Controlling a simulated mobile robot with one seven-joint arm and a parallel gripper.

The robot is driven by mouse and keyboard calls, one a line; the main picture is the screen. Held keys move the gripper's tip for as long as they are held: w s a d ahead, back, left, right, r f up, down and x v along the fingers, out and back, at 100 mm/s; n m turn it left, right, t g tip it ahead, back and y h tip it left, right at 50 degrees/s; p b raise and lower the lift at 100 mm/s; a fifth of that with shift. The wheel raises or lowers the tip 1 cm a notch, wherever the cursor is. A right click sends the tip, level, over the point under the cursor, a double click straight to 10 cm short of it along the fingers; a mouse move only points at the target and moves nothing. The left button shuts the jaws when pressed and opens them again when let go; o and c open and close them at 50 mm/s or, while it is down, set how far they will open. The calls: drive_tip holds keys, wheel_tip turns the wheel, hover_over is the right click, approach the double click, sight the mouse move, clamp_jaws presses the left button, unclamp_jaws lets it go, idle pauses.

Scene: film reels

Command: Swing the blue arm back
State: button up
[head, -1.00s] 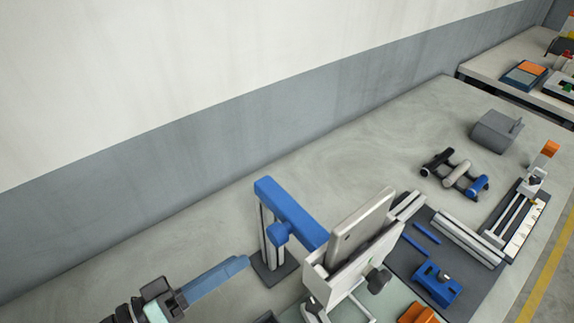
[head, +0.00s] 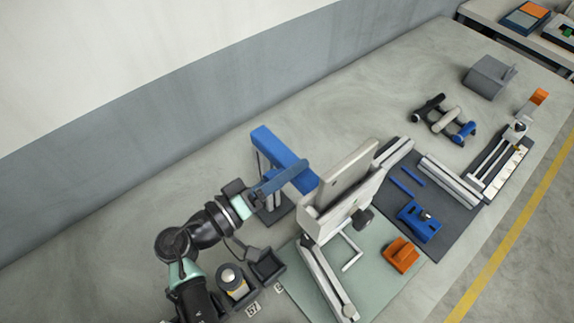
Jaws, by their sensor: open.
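The blue arm (head: 273,146) is a thick bar on top of an upright grey post that stands on a dark base (head: 284,211). It reaches from the post toward the right and front, its far end close to the light grey tilted panel (head: 346,174). My gripper (head: 303,170) has long blue fingers and lies across the blue arm in the picture, near the panel's left edge. The gripper is open. Its fingers hide part of the arm and post, and I cannot tell whether they touch the arm.
The panel device stands on a pale green mat (head: 374,279). An orange block (head: 401,254) and a blue fixture (head: 420,222) lie to its right. A dark tray with a round canister (head: 232,280) sits in front. The bench behind the post is clear up to the wall.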

drive_tip(key=shift+c, duration=0.2)
clamp_jaws()
